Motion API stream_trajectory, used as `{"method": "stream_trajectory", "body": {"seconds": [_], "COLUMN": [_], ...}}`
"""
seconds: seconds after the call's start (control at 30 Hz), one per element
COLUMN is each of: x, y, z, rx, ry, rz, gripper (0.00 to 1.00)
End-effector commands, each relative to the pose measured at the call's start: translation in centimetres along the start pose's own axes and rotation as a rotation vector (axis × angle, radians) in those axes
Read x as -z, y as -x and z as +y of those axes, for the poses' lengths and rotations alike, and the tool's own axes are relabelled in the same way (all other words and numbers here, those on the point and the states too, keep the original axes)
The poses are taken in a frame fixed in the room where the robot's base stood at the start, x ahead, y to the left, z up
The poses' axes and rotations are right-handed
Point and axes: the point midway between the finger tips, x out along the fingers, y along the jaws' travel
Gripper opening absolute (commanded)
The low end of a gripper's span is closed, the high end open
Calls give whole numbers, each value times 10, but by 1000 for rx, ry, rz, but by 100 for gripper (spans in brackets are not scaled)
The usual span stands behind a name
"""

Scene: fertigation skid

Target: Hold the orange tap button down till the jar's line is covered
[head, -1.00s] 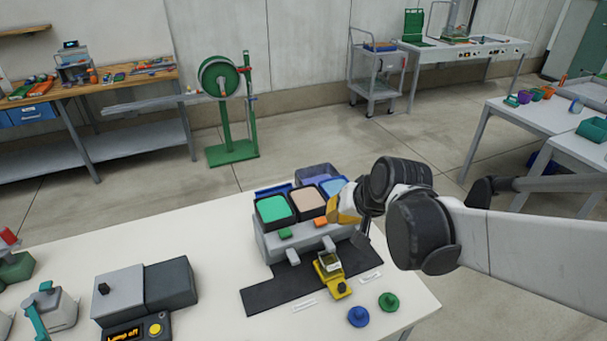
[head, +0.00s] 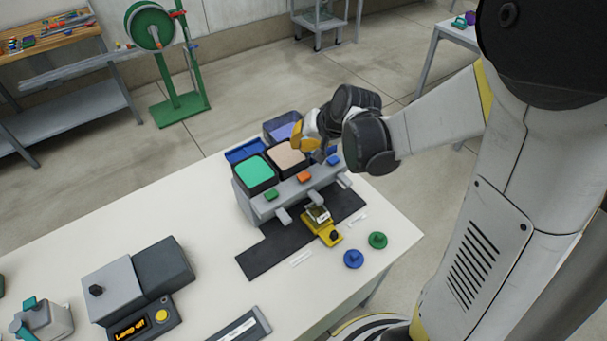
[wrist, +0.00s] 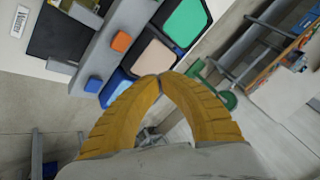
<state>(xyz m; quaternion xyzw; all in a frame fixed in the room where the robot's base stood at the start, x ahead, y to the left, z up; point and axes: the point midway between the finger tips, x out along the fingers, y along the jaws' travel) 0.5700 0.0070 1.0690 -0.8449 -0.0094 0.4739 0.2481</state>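The dispenser (head: 262,208) on the white table has an orange button (head: 304,177) between a green button (head: 271,194) and a blue button (head: 333,160). The orange button also shows in the wrist view (wrist: 121,41). A small clear jar (head: 318,212) in a yellow holder (head: 330,235) stands at the middle spout (head: 313,196). Its line and fill level are too small to read. My gripper (head: 297,146) hangs above the tanks, behind the orange button and apart from it. In the wrist view its yellow fingers (wrist: 160,77) meet at the tips, empty.
Blue (head: 353,259) and green (head: 377,240) knobbed pieces lie at right. A lamp box (head: 110,290) reads "Lamp off".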

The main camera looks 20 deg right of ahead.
Motion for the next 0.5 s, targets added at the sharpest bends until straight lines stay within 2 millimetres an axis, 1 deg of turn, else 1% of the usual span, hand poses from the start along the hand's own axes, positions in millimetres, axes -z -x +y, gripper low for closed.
{"method": "stream_trajectory", "body": {"seconds": [0.27, 0.5], "x": [-12, -27], "y": [-22, -51], "z": [12, 27], "rx": [0, 0], "ry": [0, 0], "rz": [0, 0], "gripper": [0, 0]}}
